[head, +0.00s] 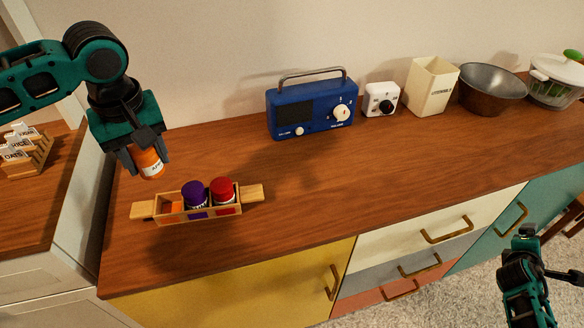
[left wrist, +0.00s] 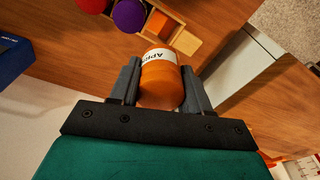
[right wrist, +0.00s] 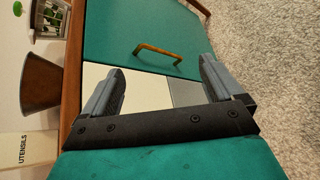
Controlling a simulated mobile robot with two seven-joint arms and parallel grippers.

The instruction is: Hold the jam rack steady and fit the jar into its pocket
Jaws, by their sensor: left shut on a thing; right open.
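The wooden jam rack (head: 181,220) stands on the counter, with a handle at each end. A purple-lidded jar (head: 194,190) sits in its middle pocket and a red-lidded jar (head: 222,188) in its right pocket. The left pocket is empty and shows an orange patch (head: 172,208). My left gripper (head: 148,162) is shut on the orange jar (head: 151,164), above and behind the rack's left end. The jar's label shows in the left wrist view (left wrist: 160,82). My right gripper (right wrist: 160,85) is open and empty, off the counter's front, over the drawers and rug.
A blue radio (head: 311,106), a white timer-like box (head: 381,99), a utensils holder (head: 432,86), a dark bowl (head: 491,88) and a salad spinner (head: 556,80) line the back. A rack of labelled items (head: 25,150) stands far left. The counter right of the jam rack is clear.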

